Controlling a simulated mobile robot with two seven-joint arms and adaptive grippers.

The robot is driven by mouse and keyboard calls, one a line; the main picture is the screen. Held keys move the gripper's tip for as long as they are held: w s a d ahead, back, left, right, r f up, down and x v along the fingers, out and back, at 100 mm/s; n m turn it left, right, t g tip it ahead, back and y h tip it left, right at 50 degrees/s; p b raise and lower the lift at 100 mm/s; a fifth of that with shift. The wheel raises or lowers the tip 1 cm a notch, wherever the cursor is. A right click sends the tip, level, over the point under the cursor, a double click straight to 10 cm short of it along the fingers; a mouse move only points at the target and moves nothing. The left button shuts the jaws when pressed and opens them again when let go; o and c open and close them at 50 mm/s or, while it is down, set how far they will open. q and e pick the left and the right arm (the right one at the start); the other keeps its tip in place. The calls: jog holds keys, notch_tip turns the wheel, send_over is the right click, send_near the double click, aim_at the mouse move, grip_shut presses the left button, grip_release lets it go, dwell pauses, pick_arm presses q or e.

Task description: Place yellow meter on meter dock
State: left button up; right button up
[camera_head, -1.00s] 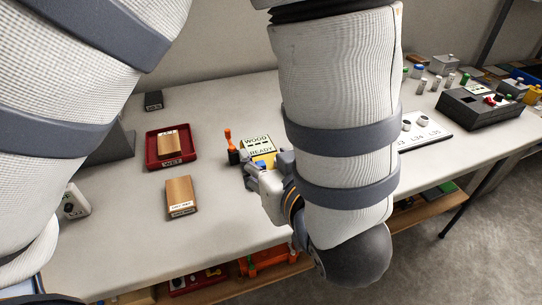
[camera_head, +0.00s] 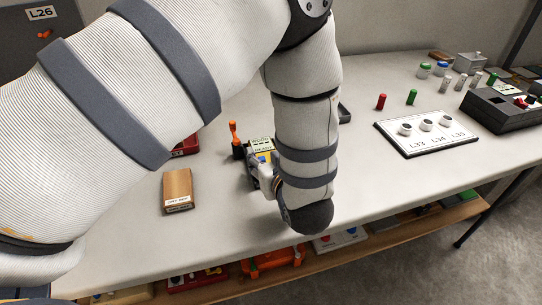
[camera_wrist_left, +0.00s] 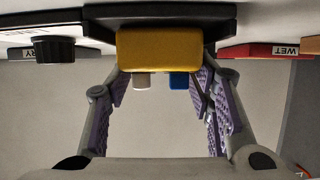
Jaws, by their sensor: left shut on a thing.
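The yellow meter (camera_wrist_left: 172,50) fills the top middle of the left wrist view, with a blue and a pale peg under it. A little of it shows in the head view (camera_head: 265,160). My left gripper (camera_head: 254,174) is shut on it, its fingers on either side in the wrist view (camera_wrist_left: 160,85). The meter is against a dark stand (camera_wrist_left: 160,12), apparently the meter dock; I cannot tell whether they touch. In the head view the WOOD READY panel (camera_head: 262,144) is right behind the meter. My right gripper is out of view.
An orange-handled lever (camera_head: 234,135) stands just left of the panel. A wood block (camera_head: 178,188) lies to the left, and a red tray (camera_head: 187,146) is partly hidden by my arm. The L33–L35 board (camera_head: 440,146) is to the right. Bare table lies between.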

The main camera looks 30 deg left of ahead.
pick_arm(q)
jog(key=o, duration=1.4)
jog(key=shift+r, duration=0.1)
jog(key=p+v, duration=0.1)
jog(key=v, duration=1.1)
jog(key=shift+d+r+p, duration=0.1)
jog(key=shift+r+p, duration=0.05)
jog(key=shift+p, duration=0.2)
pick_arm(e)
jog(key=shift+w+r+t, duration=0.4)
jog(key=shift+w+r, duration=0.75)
pick_arm(q)
jog(key=shift+w, duration=0.1)
